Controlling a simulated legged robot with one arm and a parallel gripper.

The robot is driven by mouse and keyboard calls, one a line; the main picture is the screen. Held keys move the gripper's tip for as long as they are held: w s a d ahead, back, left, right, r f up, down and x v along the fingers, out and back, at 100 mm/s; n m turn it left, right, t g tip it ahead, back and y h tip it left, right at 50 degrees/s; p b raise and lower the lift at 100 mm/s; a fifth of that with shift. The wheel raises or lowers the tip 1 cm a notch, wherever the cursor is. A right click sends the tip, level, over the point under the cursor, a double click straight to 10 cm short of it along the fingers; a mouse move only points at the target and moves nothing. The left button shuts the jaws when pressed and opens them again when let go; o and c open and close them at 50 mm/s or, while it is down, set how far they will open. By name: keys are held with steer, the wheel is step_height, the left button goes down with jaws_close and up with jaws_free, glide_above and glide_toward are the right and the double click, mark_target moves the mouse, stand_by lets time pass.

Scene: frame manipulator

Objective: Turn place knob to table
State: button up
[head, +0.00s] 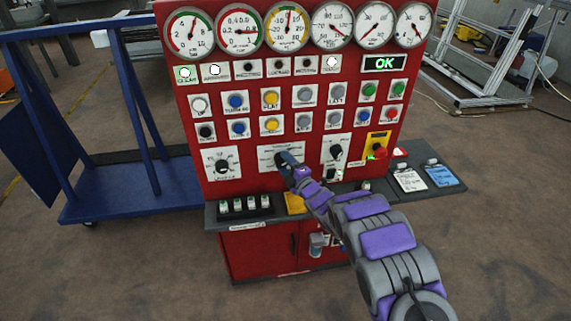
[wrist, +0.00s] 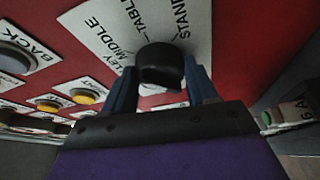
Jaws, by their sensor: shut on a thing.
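The place knob (wrist: 160,66) is a black rotary knob on a white label plate (wrist: 107,30) in the wrist view. The words "TABLE", "STAND" and "MIDDLE" can be read around it, and another word is partly hidden. My gripper (wrist: 160,88) has its two blue fingers on either side of the knob and is shut on it. In the head view my gripper (head: 289,167) is at the middle plate (head: 267,152) low on the red panel and covers most of the knob. I cannot tell which label the knob points at.
Other black knobs sit left (head: 222,167) and right (head: 336,153) of the middle plate. A red-and-yellow emergency stop (head: 376,151) is further right. Rows of buttons and several gauges are above. A dark ledge (head: 275,212) juts out below. A blue cart (head: 130,190) stands left.

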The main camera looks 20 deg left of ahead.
steer(key=shift+s+a+f+m+t+y+p, duration=0.15)
steer(key=shift+m+t+p, duration=0.4)
steer(key=shift+m, duration=0.7)
steer(key=shift+d+f+m+t+y+p, duration=0.15)
steer(key=shift+m+t+p, duration=0.4)
steer(key=shift+m, duration=0.75)
steer(key=shift+s+a+f+m+t+p, duration=0.1)
steer(key=shift+f+m+t+p, duration=0.4)
steer(key=shift+m, duration=0.75)
steer(key=shift+r, duration=0.2)
steer(key=o, duration=0.8)
steer(key=shift+w, duration=0.1)
steer(key=shift+o, duration=1.2)
steer(key=shift+r, duration=0.2)
steer(key=p+v, duration=0.2)
steer(key=v, duration=1.5)
steer(key=shift+f, duration=0.2)
